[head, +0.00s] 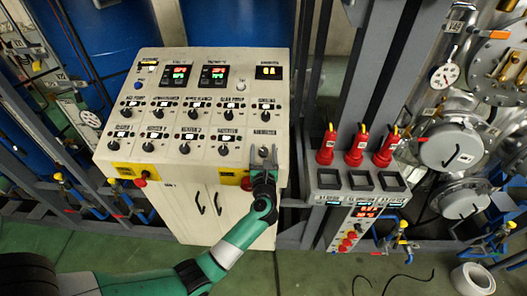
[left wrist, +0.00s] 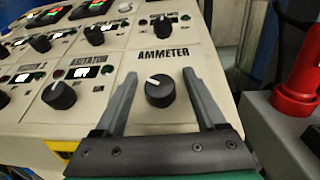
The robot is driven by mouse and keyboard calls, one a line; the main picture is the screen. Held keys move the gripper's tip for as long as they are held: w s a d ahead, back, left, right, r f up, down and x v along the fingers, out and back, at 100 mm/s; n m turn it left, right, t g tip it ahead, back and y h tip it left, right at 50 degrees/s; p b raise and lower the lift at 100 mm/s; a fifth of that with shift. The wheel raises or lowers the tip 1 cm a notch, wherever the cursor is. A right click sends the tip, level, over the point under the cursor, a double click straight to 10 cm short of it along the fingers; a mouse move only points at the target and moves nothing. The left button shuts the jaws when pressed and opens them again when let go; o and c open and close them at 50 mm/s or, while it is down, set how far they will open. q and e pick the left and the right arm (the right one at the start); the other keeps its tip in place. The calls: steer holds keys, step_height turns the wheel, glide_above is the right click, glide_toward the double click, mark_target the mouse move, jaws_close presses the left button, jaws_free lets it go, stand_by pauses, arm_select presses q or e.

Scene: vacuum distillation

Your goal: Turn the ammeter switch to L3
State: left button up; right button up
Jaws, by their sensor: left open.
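The ammeter switch (left wrist: 160,91) is a black round knob with a white pointer mark, under the printed label AMMETER (left wrist: 163,53). In the left wrist view its mark points to the upper left. My left gripper (left wrist: 162,85) is open, with one finger on each side of the knob; I see gaps between the fingers and the knob. In the head view my left gripper (head: 263,156) is at the lower right of the sloped control panel (head: 218,168), and it partly covers the switch. No L3 marking is readable. My right gripper is not in view.
Several similar black knobs, such as one above the ammeter switch (left wrist: 162,27), fill the panel to the left and above. Red plugs (head: 356,147) stand on a grey box to the right. A yellow-backed red button (head: 246,183) is just below left of my gripper.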

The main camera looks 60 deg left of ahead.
arm_select(q)
jaws_close()
stand_by(0.3)
